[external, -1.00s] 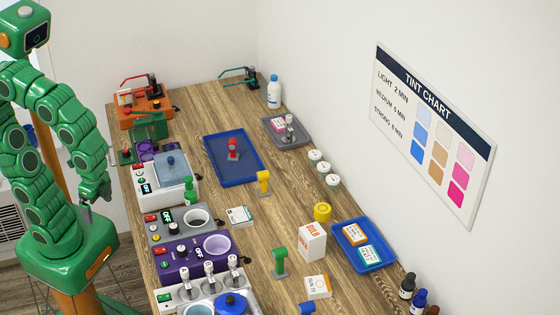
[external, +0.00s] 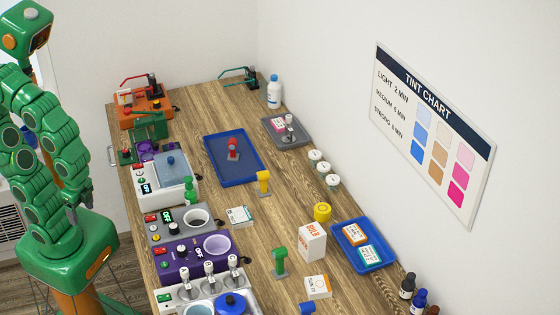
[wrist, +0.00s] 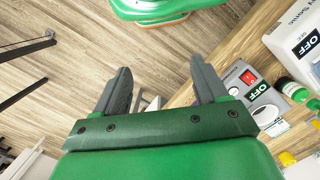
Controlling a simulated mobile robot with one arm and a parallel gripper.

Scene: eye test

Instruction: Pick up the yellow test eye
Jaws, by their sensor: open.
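The yellow test eye (external: 263,180) stands upright on the wooden table, right of the blue tray's near corner. It is a small yellow head on a post with a pale foot. My gripper (external: 72,214) hangs left of the table, well away from the yellow test eye. In the wrist view my gripper (wrist: 160,70) has its two dark fingers wide apart with nothing between them. A yellow bit (wrist: 287,158) shows at that view's right edge; I cannot tell what it is.
A red test eye (external: 233,146) stands on the blue tray (external: 218,172). A green one (external: 279,262) stands nearer. Machines, including a grey one (external: 172,232), line the table's left edge.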

